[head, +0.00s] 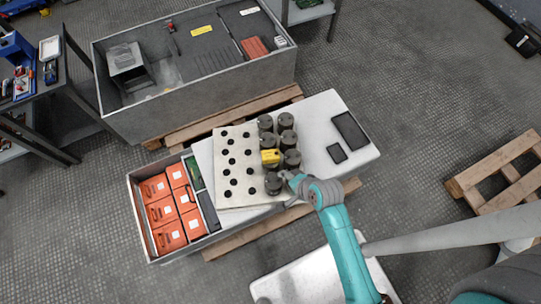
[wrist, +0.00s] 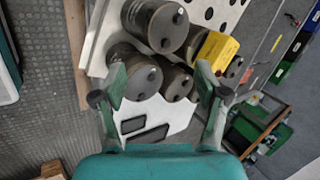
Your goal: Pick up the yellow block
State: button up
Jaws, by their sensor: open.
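The yellow block (head: 270,157) sits among the dark cylindrical capacitors (head: 273,186) at the right side of the pale board with holes (head: 236,190). In the wrist view the yellow block (wrist: 218,50) shows right of centre, just beyond my right finger, beside several capacitors (wrist: 155,24). My gripper (head: 287,180) is close to the front capacitors, a little below and right of the block in the head view. In the wrist view my gripper (wrist: 160,72) is open, with capacitors in view between and beyond its fingers. The block is outside the fingers. What lies directly under the block is hidden.
A white table (head: 350,169) carries the board and two dark flat pads (head: 350,131). A grey bin with orange boxes (head: 160,212) stands at left. A large grey crate (head: 200,88) is behind. Wooden pallets (head: 500,172) lie around. Capacitors crowd the block closely.

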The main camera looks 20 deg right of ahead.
aim_at(272, 154)
jog(key=w+d+r+m+g+y, duration=0.25)
jog(key=w+r+m+g, duration=0.35)
jog(key=w, duration=0.7)
jog(key=shift+t, duration=0.5)
jog(key=x, duration=0.4)
jog(key=shift+d+f, duration=0.2)
jog(key=shift+d, duration=0.05)
jog(key=shift+s+x, duration=0.15)
jog(key=shift+x, duration=1.2)
jog(key=shift+s+x, duration=0.1)
jog(key=shift+x, duration=1.25)
jog(key=shift+s+a, duration=0.1)
jog(key=shift+a, duration=0.05)
grip_shut()
jog(key=shift+r, duration=0.15)
notch_tip(272, 154, up, 10)
jog(key=shift+f, duration=0.1)
